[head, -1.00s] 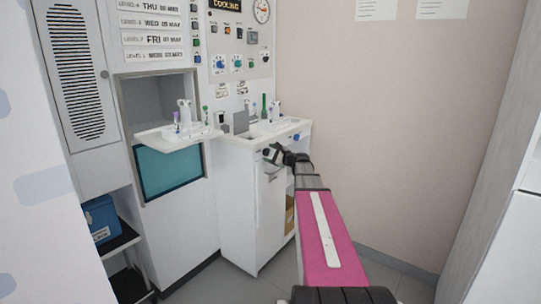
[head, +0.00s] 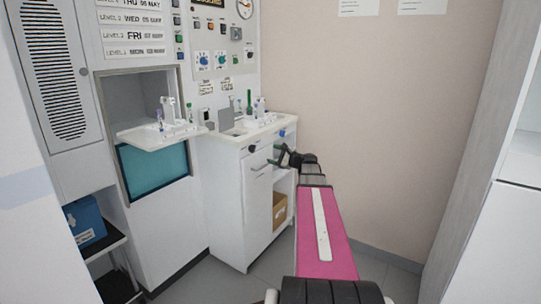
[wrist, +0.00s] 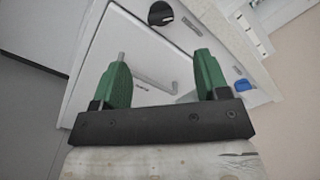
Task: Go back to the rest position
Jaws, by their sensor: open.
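My gripper (head: 279,156) is at the end of my pink arm, in front of the white sink cabinet (head: 229,210) and a little below its counter top. In the wrist view my gripper (wrist: 162,78) shows two green fingers spread apart with nothing between them. Behind them are the cabinet door with its metal bar handle (wrist: 147,72), a black knob (wrist: 160,14) and a blue knob (wrist: 243,85). The fingers appear apart from the handle, though the exact gap is hard to tell.
A white tray shelf (head: 150,138) with tubes juts out at left above a teal panel (head: 155,167). Small bottles (head: 259,108) stand on the counter. A blue box (head: 85,221) sits on a dark shelf at lower left. A bare wall (head: 390,130) is at right.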

